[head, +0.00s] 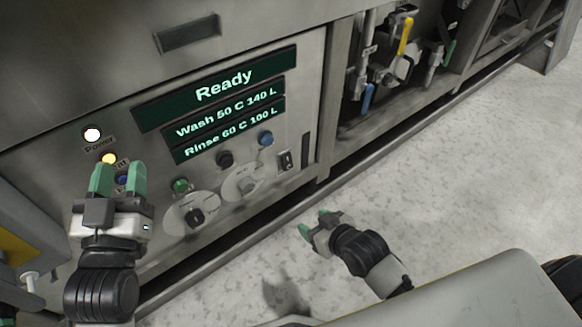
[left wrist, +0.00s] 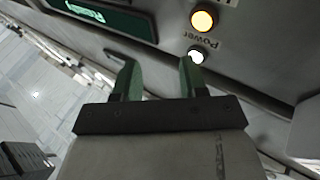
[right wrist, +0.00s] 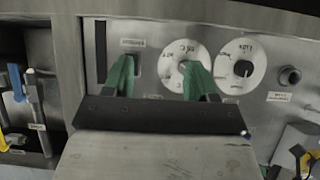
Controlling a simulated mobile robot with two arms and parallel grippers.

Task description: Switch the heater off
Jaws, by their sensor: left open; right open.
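A yellow lamp (head: 109,158) is lit on the grey control panel; its label, partly hidden by my left gripper, seems to read "Heat". It also glows in the left wrist view (left wrist: 204,18). A black rocker switch (head: 285,160) sits at the panel's lower right; its label and position are too small to read. My left gripper (head: 118,180) is open and empty in front of the lower left panel, over a blue button (head: 122,181). My right gripper (head: 314,222) is open and empty, low near the panel's right part. In the right wrist view its fingers (right wrist: 160,75) overlap the switch area and a dial.
A white lit Power lamp (head: 92,134) is above the yellow one. The display (head: 224,85) reads "Ready". Two dials (head: 195,215) (head: 243,184) and several buttons sit below it. Pipes with a yellow-handled valve (head: 405,36) stand right of the panel. The floor is clear.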

